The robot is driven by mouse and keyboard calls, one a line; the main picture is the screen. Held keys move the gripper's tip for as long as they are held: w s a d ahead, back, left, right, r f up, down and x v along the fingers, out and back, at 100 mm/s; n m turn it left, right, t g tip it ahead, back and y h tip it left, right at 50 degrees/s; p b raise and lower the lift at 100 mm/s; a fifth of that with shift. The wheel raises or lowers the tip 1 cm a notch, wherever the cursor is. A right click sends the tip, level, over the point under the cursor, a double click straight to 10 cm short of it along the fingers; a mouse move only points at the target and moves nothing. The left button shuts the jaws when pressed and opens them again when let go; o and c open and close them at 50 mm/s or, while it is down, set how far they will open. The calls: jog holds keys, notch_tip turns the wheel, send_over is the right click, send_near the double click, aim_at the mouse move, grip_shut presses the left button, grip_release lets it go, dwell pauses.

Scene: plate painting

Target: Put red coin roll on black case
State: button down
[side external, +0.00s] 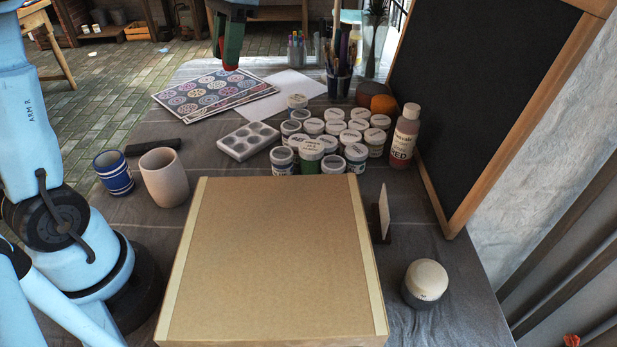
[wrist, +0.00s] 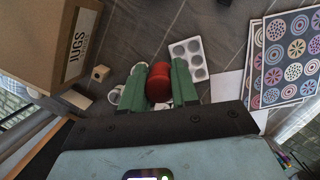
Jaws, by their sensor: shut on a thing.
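My gripper (side external: 231,66) is at the top of the side external view, raised above the table beyond the patterned sheets. It is shut on the red coin roll (side external: 231,59). In the wrist view, the red coin roll (wrist: 159,83) sits between the two green fingers of my gripper (wrist: 159,78). The black case (side external: 153,147) is a flat, dark, long shape lying on the table at the left, behind the two cups and well apart from my gripper. In the wrist view a dark thing shows at the top edge; I cannot tell if it is the case.
A striped cup (side external: 114,173) and a beige cup (side external: 164,177) stand just in front of the case. A white palette (side external: 248,141), several paint jars (side external: 312,148) and a red paint bottle (side external: 404,136) stand to its right. A large cardboard box (side external: 275,260) fills the front.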

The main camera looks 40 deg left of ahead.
jog(key=s+a, duration=0.8)
jog(key=a, duration=0.3)
send_over(147, 147)
jog(key=w, duration=0.1)
notch_tip(147, 147, down, 17)
jog(key=shift+w+d+f, duration=0.1)
jog(key=shift+f, duration=2.1)
jog(key=shift+f, duration=0.15)
jog(key=c, duration=0.8)
grip_release()
jog(key=shift+c, duration=0.2)
